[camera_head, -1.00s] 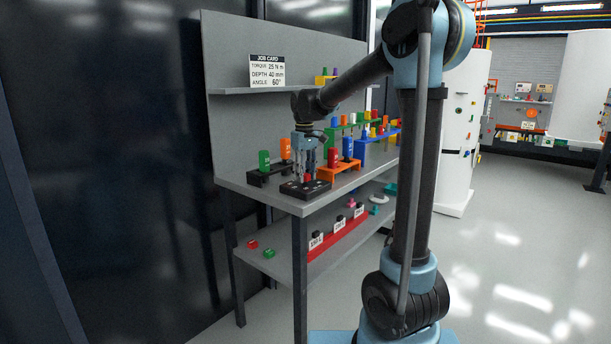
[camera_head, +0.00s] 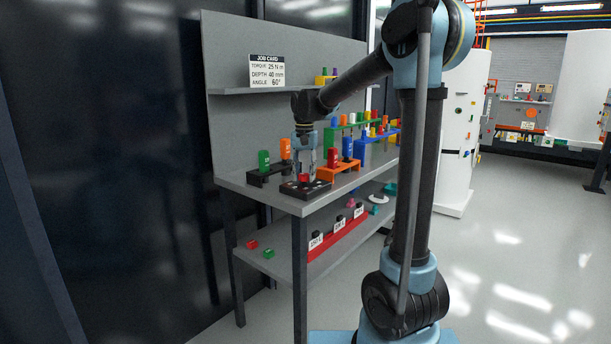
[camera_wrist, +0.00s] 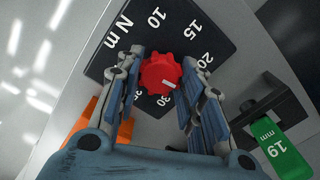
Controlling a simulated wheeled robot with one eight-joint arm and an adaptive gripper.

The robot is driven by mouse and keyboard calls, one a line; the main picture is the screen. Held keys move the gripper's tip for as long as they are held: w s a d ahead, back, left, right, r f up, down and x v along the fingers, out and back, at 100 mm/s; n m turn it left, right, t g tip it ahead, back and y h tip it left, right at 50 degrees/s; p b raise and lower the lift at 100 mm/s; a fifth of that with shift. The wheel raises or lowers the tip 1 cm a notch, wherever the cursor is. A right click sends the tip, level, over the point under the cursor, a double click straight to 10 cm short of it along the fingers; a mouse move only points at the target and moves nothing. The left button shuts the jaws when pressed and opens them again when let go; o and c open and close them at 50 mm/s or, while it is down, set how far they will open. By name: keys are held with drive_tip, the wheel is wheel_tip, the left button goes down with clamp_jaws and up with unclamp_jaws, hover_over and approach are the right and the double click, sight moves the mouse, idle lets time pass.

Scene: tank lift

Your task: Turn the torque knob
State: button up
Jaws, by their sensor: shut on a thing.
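The torque knob (camera_wrist: 160,73) is red and ridged, with a white mark on its lower right side in the wrist view. It stands on a black dial plate (camera_wrist: 122,42) marked "N m" with numbers including 10, 15, 20 and 30. My gripper (camera_wrist: 162,88) is shut on the knob, one finger on either side, and the right finger covers part of the scale. In the head view my gripper (camera_head: 305,174) points down over the dial plate (camera_head: 300,190) at the front of the bench. A job card (camera_head: 266,70) reads torque 25 N m, depth 40 mm, angle 60°.
A green block marked 19 mm (camera_wrist: 283,148) sits in a black holder near the right finger. An orange stand (camera_head: 342,170) with red and blue pieces is right of the gripper. A lower shelf (camera_head: 290,262) carries a red rack (camera_head: 338,235). Open floor lies to the right.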

sight(305, 174)
drive_tip(key=shift+m, duration=1)
drive_tip(key=o, duration=1.1)
drive_tip(key=shift+c, duration=0.2)
drive_tip(key=shift+r, duration=0.1)
wheel_tip(305, 174, up, 12)
drive_tip(key=shift+d, duration=0.1)
